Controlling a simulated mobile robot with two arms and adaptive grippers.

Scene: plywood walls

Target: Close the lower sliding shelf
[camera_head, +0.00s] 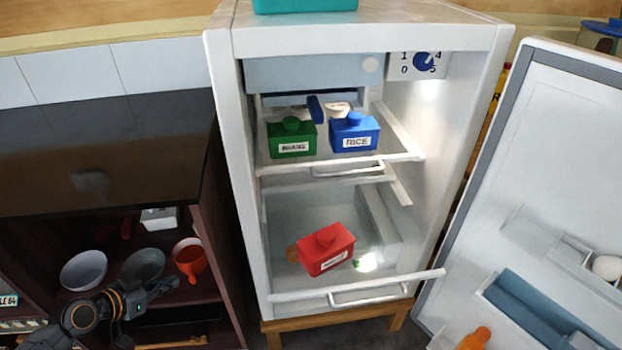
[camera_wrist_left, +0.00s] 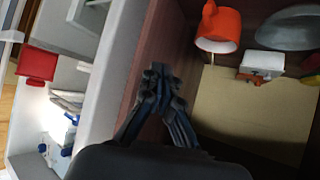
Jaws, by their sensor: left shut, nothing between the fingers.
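The fridge (camera_head: 222,120) stands open in the head view. Its lower sliding shelf (camera_head: 286,296) is pulled out toward me, with a white front handle (camera_head: 368,296). A red labelled box (camera_head: 326,250) rests on this shelf; it also shows in the left wrist view (camera_wrist_left: 38,65). The upper shelf (camera_head: 400,156) sits further in. My left gripper (camera_head: 166,284) is shut and empty, left of the fridge in front of the dark cabinet. In the left wrist view its closed fingers (camera_wrist_left: 158,76) are beside the fridge's side wall. My right gripper is not in view.
A green box (camera_head: 291,138) and a blue RICE box (camera_head: 354,133) stand on the upper shelf. The fridge door (camera_head: 545,150) is swung open at right. The cabinet holds bowls (camera_head: 84,270) and an orange mug (camera_head: 190,258), close to my left gripper.

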